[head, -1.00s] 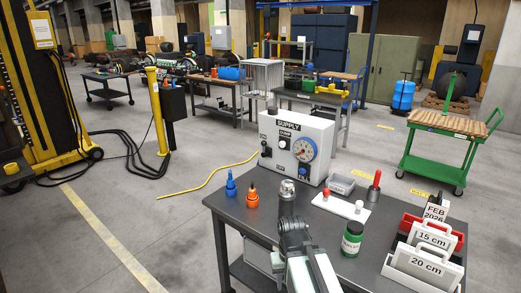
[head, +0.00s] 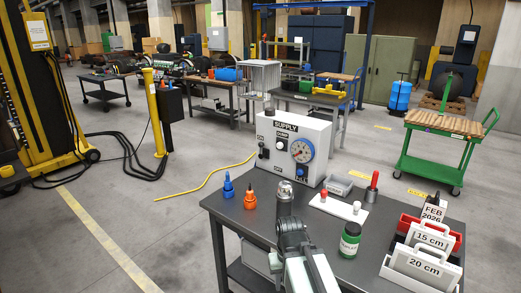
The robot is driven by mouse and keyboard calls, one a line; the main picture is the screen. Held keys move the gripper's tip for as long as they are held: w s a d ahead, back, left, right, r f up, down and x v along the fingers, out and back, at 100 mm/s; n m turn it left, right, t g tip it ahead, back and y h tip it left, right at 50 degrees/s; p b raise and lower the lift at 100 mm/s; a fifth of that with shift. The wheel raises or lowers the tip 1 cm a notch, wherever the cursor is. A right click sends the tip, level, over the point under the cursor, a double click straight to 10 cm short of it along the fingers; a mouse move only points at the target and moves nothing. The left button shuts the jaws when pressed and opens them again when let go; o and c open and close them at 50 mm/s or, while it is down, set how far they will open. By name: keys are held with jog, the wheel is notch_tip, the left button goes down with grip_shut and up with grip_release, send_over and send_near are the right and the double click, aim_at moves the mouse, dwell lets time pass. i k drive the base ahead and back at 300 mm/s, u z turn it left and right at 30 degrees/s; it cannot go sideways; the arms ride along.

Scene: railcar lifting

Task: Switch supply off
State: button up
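The white supply box (head: 316,133) stands at the back of the dark table and is labelled SUPPLY. The finger opening is not clear.
White 15 cm and 20 cm blocks (head: 422,268) stand at right.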

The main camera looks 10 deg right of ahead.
aim_at(261, 150)
jog(key=u, duration=0.55)
jog(key=i, duration=1)
jog(key=u, duration=1.05)
jog(key=i, duration=1.25)
jog(key=z, duration=0.2)
